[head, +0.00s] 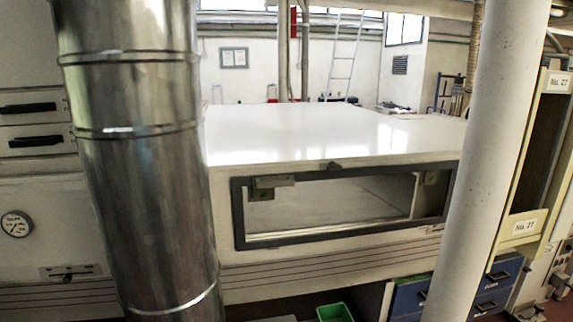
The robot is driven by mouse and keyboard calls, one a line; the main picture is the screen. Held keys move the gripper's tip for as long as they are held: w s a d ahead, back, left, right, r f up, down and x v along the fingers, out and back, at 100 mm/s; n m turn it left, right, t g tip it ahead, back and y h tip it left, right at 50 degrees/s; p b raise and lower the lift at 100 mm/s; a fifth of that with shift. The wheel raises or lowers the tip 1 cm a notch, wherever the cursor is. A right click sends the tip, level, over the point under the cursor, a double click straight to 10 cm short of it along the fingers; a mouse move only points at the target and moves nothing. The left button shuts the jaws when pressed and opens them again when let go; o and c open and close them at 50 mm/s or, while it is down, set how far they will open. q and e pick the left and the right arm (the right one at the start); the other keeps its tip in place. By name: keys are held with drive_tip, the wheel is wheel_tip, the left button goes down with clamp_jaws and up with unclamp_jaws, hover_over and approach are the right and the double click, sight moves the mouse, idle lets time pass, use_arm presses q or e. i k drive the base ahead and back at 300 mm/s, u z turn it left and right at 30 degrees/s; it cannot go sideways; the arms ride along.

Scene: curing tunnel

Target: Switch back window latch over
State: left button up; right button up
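A long window with a dark grey frame (240,215) is set in the front face of a white cabinet (290,132). A small dark latch-like part (334,166) sits at the middle of the frame's top edge. A pale metal bracket (272,181) is at the window's upper left, with a small greenish part under it. Another small pale fitting (430,178) is at the upper right. I cannot tell for sure which of these is the latch, or which way it is set. Neither of my grippers is in view.
A shiny metal duct (145,170) stands in front at the left, and a pale round column (492,150) at the right partly blocks the cabinet's right end. A green bin (335,312) and blue drawers (410,297) are below. A gauge (16,224) is at far left.

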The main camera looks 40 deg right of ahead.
sight(331, 166)
drive_tip(key=z, duration=0.5)
drive_tip(key=i, duration=1.15)
drive_tip(key=z, duration=0.3)
